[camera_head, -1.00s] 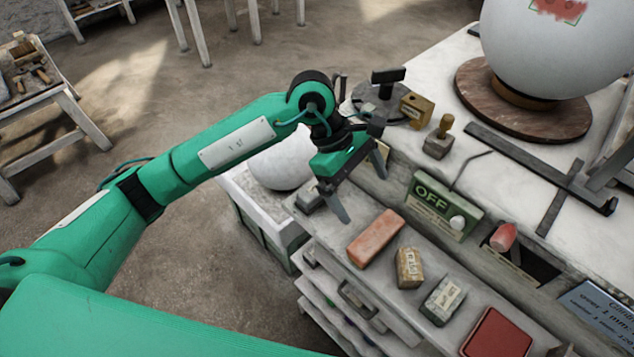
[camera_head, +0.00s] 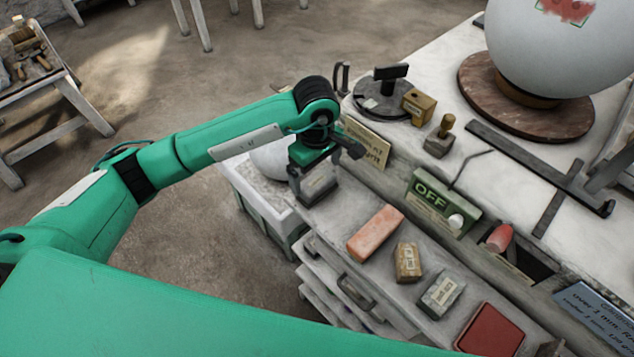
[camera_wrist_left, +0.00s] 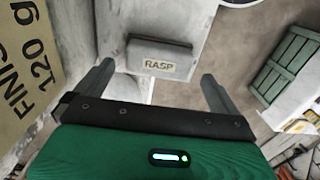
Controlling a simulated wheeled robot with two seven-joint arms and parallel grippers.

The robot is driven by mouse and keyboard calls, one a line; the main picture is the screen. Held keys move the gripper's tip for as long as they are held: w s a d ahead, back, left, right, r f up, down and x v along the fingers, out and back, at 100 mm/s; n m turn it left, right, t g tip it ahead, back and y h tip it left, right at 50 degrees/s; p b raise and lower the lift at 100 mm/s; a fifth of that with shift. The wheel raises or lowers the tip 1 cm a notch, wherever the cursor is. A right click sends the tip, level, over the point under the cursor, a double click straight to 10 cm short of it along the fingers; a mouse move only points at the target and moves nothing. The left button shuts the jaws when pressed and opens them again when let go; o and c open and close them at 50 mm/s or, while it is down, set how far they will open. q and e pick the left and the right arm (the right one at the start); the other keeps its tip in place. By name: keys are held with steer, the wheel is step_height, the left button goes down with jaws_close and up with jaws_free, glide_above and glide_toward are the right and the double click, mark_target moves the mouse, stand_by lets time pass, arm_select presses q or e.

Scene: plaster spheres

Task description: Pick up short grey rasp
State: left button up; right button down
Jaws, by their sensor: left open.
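The short grey rasp (camera_wrist_left: 165,58) is a grey block with a RASP label, on the upper ledge of the bench in the left wrist view. It also shows in the head view (camera_head: 320,184), partly covered by my left gripper. My left gripper (camera_head: 314,178) is open and points down over the rasp. In the left wrist view the open fingers (camera_wrist_left: 158,70) stand to either side of the rasp's near side, with nothing held between them. Whether the fingers touch it cannot be told. My right gripper is not in view.
On the same ledge lie an orange block (camera_head: 375,232), a tan block (camera_head: 408,262), a grey labelled block (camera_head: 441,294) and a red pad (camera_head: 491,330). A labelled card (camera_head: 365,143) stands behind the gripper. A white sphere (camera_head: 270,160) sits in a bin left of the bench.

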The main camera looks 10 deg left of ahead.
mark_target(317, 180)
arm_select(q)
steer(key=shift+f+p, duration=0.45)
step_height(317, 180, down, 4)
steer(key=shift+p, duration=1)
steer(key=shift+f, duration=0.25)
steer(key=c, duration=1)
steer(key=shift+r, duration=0.15)
steer(key=shift+w+r+b, duration=0.1)
steer(key=shift+r+b, duration=0.2)
steer(key=shift+r, duration=0.25)
step_height(317, 180, up, 19)
steer(key=b, duration=0.4)
steer(key=shift+f+b, duration=0.15)
steer(key=shift+b, duration=0.25)
